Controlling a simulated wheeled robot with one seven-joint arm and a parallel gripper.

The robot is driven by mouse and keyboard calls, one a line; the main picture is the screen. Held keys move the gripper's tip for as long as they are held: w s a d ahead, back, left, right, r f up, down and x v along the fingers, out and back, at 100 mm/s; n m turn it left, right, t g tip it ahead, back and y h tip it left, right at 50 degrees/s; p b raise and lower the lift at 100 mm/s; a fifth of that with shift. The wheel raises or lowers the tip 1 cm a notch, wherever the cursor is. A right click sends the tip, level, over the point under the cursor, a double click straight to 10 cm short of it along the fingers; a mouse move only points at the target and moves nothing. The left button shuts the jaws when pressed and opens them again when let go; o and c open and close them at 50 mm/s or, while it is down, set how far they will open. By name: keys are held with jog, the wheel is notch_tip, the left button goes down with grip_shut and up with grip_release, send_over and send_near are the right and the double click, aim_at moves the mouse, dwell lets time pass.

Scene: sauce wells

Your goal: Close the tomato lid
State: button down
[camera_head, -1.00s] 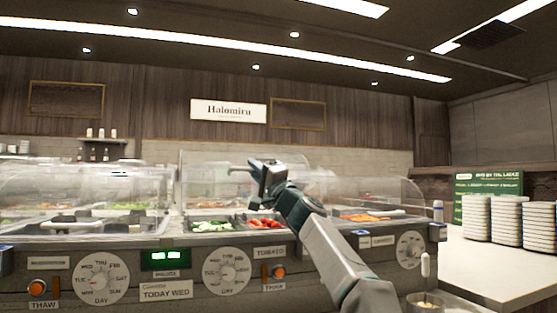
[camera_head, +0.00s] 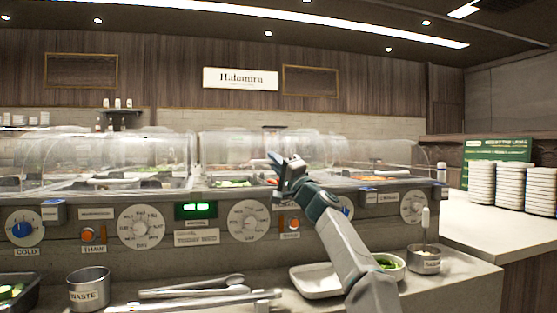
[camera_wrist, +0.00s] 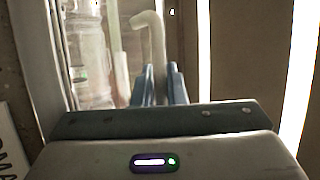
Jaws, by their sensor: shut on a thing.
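A clear curved lid (camera_head: 240,150) stands over the middle wells of the counter, with green food (camera_head: 232,183) and a little red tomato (camera_head: 271,181) beneath it. My gripper (camera_head: 280,167) is in front of the tomato well, low over the counter's front rim. In the wrist view, my gripper's blue fingers (camera_wrist: 161,85) are shut on a pale bent handle (camera_wrist: 151,28), seemingly the tomato lid's handle. My gripper hides part of the tomato well and the lid's front edge, so I cannot tell whether a gap remains.
Other clear lids stand at left (camera_head: 120,155) and right (camera_head: 375,152). Below are dials (camera_head: 249,221), a waste cup (camera_head: 88,290), tongs (camera_head: 205,291), a white tray (camera_head: 312,282), and a bowl of greens (camera_head: 388,266). Plate stacks (camera_head: 482,187) stand at right.

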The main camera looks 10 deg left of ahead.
jog(key=shift+s+a, duration=0.1)
jog(key=shift+a, duration=0.05)
jog(key=c, duration=1.5)
grip_release()
jog(key=shift+s+d+f+b, duration=0.1)
jog(key=shift+d+f+b, duration=0.35)
jog(key=shift+b, duration=0.3)
jog(key=shift+s+r+b+v, duration=0.15)
jog(key=shift+b+v, duration=1)
jog(key=shift+v, duration=2)
jog(key=shift+s+r+b+v, duration=0.1)
jog(key=shift+b+v, duration=1)
jog(key=shift+v, duration=2.1)
